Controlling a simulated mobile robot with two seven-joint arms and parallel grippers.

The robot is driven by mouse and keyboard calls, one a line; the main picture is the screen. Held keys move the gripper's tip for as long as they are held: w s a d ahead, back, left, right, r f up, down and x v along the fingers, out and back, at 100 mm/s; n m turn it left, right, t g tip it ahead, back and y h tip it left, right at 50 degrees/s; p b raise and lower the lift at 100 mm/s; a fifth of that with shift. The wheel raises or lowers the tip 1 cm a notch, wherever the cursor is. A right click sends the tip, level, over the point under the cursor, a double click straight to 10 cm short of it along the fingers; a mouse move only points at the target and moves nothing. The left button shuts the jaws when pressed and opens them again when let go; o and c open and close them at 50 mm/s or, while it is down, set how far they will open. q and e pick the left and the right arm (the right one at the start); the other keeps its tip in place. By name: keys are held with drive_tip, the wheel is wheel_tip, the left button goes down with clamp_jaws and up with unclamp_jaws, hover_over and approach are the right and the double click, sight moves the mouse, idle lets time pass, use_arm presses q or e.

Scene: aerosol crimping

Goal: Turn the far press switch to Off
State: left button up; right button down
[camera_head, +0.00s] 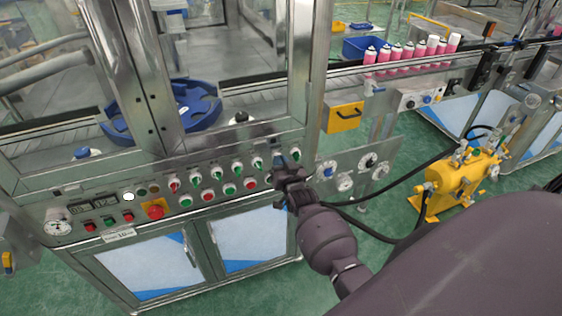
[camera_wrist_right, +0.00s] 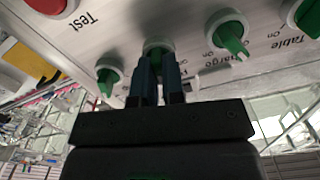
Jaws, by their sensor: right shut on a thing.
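In the head view the end switch (camera_head: 296,155) stands free beside the gripper. The label of the held switch is covered. My left gripper is not in view.
A red button (camera_wrist_right: 47,4) is near the held switch in the wrist view. A red emergency button (camera_head: 155,211) is at the panel's left. Steel posts (camera_head: 303,60) rise behind the panel. A yellow pump unit (camera_head: 460,180) with black hoses stands at right.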

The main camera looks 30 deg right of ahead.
drive_tip(key=shift+a+n+p, duration=0.2)
drive_tip(key=shift+n+p, duration=0.1)
drive_tip(key=shift+n, duration=4)
drive_tip(key=c, duration=1.2)
unclamp_jaws()
drive_tip(key=v, duration=1)
drive_tip(key=shift+s, duration=0.35)
